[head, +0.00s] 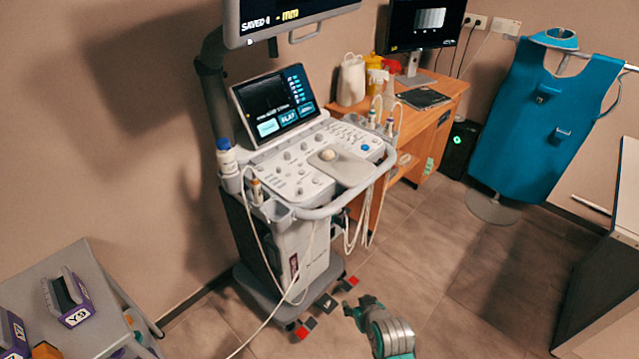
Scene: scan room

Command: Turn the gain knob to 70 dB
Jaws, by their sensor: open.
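The ultrasound machine's control panel (300,165) is in the middle of the head view. Several small grey knobs (288,155) stand on its left part, and a round blue control (366,147) is at its right. I cannot tell which one is the gain knob, and no pointer or dB mark is readable. Part of my arm, teal and silver, shows at the bottom centre, below and apart from the panel.
A white handle rail (335,205) runs along the panel's front, with cables hanging below. A bottle (226,157) stands at the panel's left. A monitor (290,18) overhangs the machine. A wooden desk (440,105) is behind right. The floor (430,250) right of the machine is clear.

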